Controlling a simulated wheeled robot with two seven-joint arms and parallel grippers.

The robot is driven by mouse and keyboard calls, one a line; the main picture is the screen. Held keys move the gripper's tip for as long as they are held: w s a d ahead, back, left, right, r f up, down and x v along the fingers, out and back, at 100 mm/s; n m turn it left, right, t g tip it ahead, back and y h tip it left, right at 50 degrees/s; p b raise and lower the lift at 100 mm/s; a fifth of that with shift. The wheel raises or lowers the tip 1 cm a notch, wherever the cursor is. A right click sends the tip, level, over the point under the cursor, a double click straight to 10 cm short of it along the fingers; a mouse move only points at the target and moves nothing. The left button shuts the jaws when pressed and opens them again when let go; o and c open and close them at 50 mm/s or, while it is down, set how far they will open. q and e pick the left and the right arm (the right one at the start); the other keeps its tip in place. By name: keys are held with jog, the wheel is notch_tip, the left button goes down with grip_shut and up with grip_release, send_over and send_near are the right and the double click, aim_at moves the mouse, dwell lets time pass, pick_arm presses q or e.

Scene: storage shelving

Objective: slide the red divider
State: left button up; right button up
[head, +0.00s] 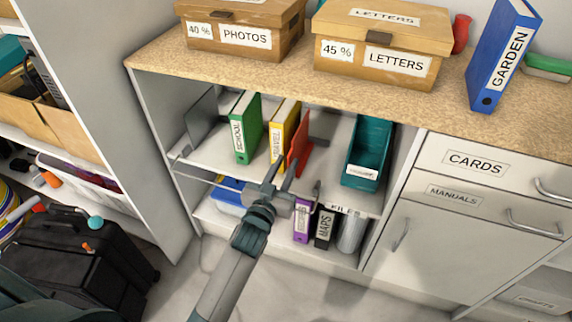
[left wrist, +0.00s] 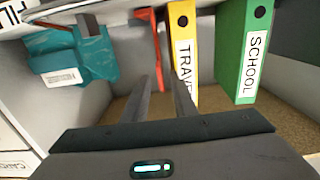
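The red divider (head: 300,148) is a thin upright plate on the upper shelf of the open cabinet, just right of the yellow TRAVEL binder (head: 282,122). My left gripper (head: 281,170) is in front of this shelf, close to the divider's lower front part. In the left wrist view, which looks upside down, its two fingers are apart with an empty-looking gap. The red divider (left wrist: 158,50) shows between the fingertips there, with the yellow binder (left wrist: 183,45) to its right. I cannot tell whether a finger touches the divider. My right gripper is not in view.
A green SCHOOL binder (head: 245,127) stands left of the yellow one. A teal bin (head: 366,155) stands at the shelf's right, with free room between it and the divider. Purple (head: 302,222) and black binders stand on the lower shelf. Boxes sit on the counter above.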

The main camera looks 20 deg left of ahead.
pick_arm(q)
jog(key=shift+w, duration=0.35)
grip_shut()
dwell(1.3)
